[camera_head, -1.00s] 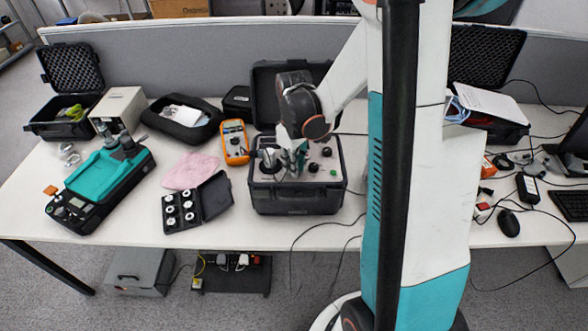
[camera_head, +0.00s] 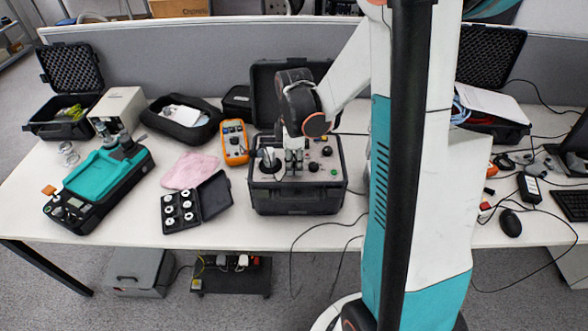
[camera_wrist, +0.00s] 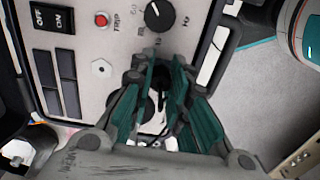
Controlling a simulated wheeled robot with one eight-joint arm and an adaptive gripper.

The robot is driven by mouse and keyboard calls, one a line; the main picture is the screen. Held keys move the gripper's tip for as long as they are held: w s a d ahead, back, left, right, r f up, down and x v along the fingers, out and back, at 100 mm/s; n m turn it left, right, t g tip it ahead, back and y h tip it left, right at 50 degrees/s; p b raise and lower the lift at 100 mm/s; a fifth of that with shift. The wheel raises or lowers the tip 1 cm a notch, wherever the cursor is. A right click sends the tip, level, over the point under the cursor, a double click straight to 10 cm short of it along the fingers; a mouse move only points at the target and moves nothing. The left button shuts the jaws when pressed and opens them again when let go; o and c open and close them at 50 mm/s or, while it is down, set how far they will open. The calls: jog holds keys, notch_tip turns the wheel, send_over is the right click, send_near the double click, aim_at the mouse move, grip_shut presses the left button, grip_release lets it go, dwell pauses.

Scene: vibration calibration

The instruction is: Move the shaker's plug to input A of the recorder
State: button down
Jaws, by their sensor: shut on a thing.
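The shaker unit (camera_head: 297,202) is a black case with a light control panel, standing open at the table's middle. The wrist view shows its panel (camera_wrist: 93,14) with a trip button and a Hz knob. My gripper (camera_head: 292,170) is low over the panel, pointing down. In the wrist view its teal fingers (camera_wrist: 162,118) are close together around a small dark piece, which I take for the shaker's plug; the fingers mostly hide it. I cannot tell whether the piece is still in a socket. No input labelled A is readable, and I cannot tell surely which device is the recorder.
A teal and black device (camera_head: 100,190) lies at the left. An orange multimeter (camera_head: 235,142), a pink cloth (camera_head: 190,170) and an open box of round parts (camera_head: 181,208) are left of the shaker. The case's raised lid (camera_head: 268,95) stands behind my gripper.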

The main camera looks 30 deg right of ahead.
jog(key=shift+n, duration=0.3)
jog(key=shift+n, duration=1)
jog(key=shift+n, duration=1)
jog(key=c, duration=1.5)
grip_release()
jog(key=shift+r, duration=0.15)
